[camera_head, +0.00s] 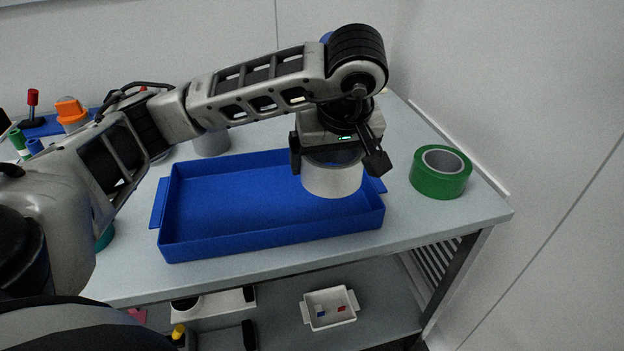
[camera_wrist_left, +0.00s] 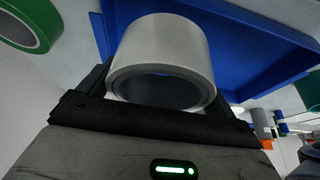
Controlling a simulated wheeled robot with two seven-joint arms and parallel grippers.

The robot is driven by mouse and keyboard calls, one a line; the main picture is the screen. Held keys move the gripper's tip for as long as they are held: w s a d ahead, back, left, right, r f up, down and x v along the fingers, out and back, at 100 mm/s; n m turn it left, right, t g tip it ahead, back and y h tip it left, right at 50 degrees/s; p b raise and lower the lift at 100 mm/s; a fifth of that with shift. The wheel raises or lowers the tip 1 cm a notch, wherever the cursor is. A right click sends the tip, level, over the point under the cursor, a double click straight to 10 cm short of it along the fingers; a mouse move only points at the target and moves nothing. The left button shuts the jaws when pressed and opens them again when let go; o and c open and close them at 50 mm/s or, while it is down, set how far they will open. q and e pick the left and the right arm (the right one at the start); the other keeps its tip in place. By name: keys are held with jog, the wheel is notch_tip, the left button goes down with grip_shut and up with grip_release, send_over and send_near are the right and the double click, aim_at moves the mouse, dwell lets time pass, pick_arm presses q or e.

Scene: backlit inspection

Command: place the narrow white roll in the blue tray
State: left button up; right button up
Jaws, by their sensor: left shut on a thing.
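A white roll (camera_head: 333,180) is held between the fingers of my left gripper (camera_head: 336,158), over the right end of the blue tray (camera_head: 270,240). In the left wrist view the white roll (camera_wrist_left: 163,55) sits between the black fingers, its open end facing the camera. The blue tray (camera_wrist_left: 265,40) lies beyond it there. In the head view the tray's visible floor is empty; the roll and gripper hide its right back part. I cannot tell the gap between roll and tray floor. My right gripper is not in view.
A green tape roll (camera_head: 441,173) lies right of the tray near the table edge. A pale roll (camera_head: 212,143) stands behind the tray, partly hidden by my arm. An orange-topped object (camera_head: 70,112) stands at back left. A small white bin (camera_head: 330,307) sits on the lower shelf.

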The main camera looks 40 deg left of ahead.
aim_at(322, 162)
pick_arm(q)
jog(key=w+a+f, duration=0.2)
jog(key=f, duration=0.1)
jog(key=w+a+f, duration=0.2)
jog(key=shift+a+f+b, duration=0.1)
jog(key=shift+b, duration=0.25)
jog(key=shift+w+a+f, duration=0.25)
jog(key=shift+w+f, duration=0.05)
jog(key=shift+f, duration=0.2)
jog(key=x, duration=0.3)
jog(key=shift+s+d+f, duration=0.2)
jog(key=shift+f, duration=0.25)
jog(key=shift+f, duration=0.15)
jog(key=o, duration=0.8)
jog(key=shift+o, duration=0.2)
